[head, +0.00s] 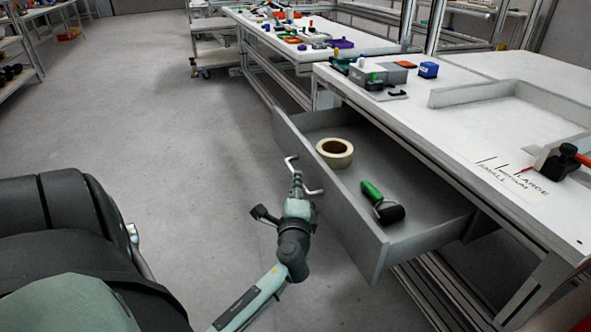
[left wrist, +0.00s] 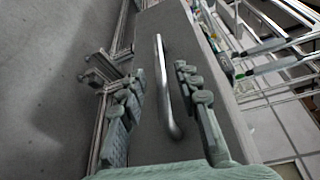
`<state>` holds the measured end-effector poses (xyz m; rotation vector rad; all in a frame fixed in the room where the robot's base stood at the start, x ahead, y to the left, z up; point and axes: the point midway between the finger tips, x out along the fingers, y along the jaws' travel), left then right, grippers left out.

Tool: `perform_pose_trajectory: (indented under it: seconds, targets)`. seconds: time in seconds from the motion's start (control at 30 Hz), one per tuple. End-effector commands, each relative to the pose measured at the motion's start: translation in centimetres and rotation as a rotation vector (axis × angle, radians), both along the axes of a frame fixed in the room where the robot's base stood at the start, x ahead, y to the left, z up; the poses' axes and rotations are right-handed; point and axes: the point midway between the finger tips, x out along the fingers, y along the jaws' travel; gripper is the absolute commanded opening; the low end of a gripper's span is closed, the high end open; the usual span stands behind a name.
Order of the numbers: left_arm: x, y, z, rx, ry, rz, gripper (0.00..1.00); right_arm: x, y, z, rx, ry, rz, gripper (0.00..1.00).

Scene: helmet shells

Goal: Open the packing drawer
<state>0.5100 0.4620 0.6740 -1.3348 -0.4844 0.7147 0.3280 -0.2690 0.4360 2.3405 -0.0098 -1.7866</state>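The packing drawer (head: 372,236) stands pulled out from under the white workbench, its inside showing. A roll of tape (head: 335,152) and a roller with a green grip (head: 382,202) lie in it. The silver bar handle (head: 292,162) is on its grey front panel. My left gripper (head: 297,182) is at the handle, partly covering it in the head view. In the left wrist view the handle (left wrist: 163,85) runs between the two fingers of my left gripper (left wrist: 160,78), with a gap on each side. My right gripper is not in view.
A second bench with small parts stands behind. Open grey floor (head: 150,120) lies to the left.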

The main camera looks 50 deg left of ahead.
Motion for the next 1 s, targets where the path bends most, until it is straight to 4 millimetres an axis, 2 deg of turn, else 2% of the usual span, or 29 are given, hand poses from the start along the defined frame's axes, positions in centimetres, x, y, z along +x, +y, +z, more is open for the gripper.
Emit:
perform_pose_trajectory:
  seconds: [0.2,0.4,1.0]
  targets:
    - [-3.1,-3.1,0.3,-0.002,0.001,-0.001,0.33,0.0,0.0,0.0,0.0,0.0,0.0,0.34]
    - [-4.4,-4.5,0.5,-0.002,0.0,-0.002,0.33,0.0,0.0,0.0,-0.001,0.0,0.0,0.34]
    - [-4.5,-4.7,0.5,-0.001,-0.001,-0.001,0.33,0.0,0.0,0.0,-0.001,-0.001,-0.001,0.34]
